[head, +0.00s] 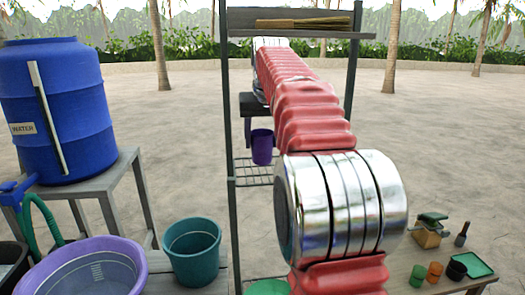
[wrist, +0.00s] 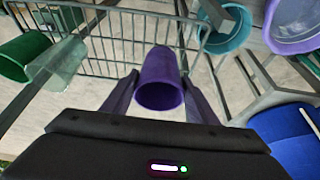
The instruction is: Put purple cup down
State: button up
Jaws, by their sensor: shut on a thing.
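The purple cup (head: 262,146) hangs at the end of my arm, just above the wire rack (head: 252,182) of the metal shelf stand. It also shows in the wrist view (wrist: 160,80), between the two fingers of my gripper (wrist: 160,85). My gripper is shut on the cup, one finger on each side. In the head view the fingers are hard to make out. In the wrist view the rack's wires (wrist: 120,38) lie beyond the cup. I cannot tell whether the cup touches the rack.
A shelf post (head: 229,150) stands left of the cup. A top shelf (head: 300,24) holds a broom. A teal bucket (head: 192,250), purple basin (head: 135,250) and blue water barrel (head: 55,110) stand left. Small pots (head: 435,272) sit on a table at right.

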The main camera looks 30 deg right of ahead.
aim_at(262, 150)
jog(key=shift+f, duration=1.75)
jog(key=shift+f, duration=0.1)
jog(key=o, duration=1)
jog(key=shift+o, duration=0.2)
jog(key=v, duration=1.2)
jog(key=shift+a, duration=0.2)
